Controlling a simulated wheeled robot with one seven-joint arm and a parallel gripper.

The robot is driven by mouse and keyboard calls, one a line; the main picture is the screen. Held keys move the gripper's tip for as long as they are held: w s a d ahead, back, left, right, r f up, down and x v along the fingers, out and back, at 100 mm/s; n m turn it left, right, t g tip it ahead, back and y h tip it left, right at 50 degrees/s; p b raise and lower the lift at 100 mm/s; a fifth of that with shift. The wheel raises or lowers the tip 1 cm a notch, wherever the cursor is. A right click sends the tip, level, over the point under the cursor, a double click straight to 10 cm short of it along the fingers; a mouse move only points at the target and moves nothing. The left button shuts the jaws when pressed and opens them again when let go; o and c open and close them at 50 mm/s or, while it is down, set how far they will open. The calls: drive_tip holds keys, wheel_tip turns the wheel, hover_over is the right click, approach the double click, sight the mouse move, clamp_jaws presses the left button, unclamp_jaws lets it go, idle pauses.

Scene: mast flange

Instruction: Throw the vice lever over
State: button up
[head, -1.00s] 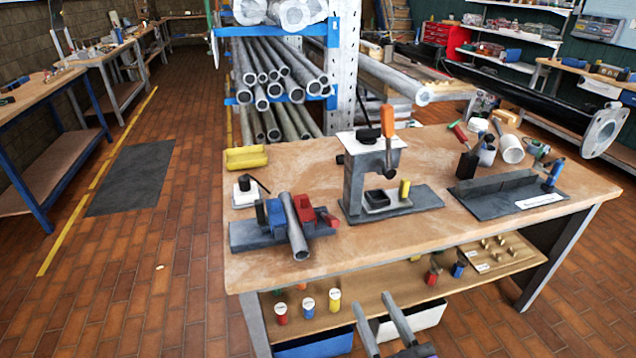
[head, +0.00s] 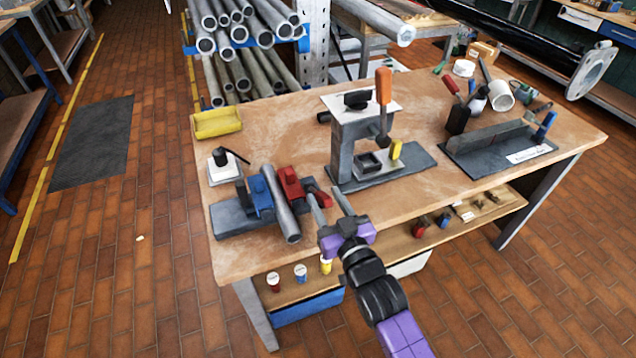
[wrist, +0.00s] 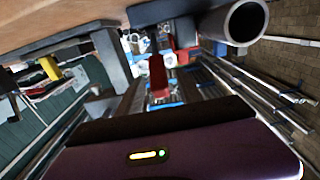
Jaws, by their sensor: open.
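The vice stands on the bench's near left part, on a dark grey base (head: 232,220). It has a blue jaw (head: 261,196) and a red jaw (head: 290,184), with a grey tube (head: 281,207) lying between them. A short red piece (head: 322,198), seemingly the vice lever, sticks out right of the red jaw. A red upright part shows mid-frame in the wrist view (wrist: 158,76), and the tube's open end is at upper right (wrist: 246,22). My gripper (head: 330,199) is open and empty at the bench's front edge, just right of the vice; its left finger is close to the red piece, contact unclear.
A press with an orange-handled lever (head: 383,87) stands behind and right of my gripper. A yellow tray (head: 217,122) and a small white-based holder (head: 222,165) are behind the vice. A lower shelf (head: 408,243) holds small coloured items. The bench front-right is clear.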

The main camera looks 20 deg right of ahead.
drive_tip(key=shift+w, duration=2.25)
clamp_jaws()
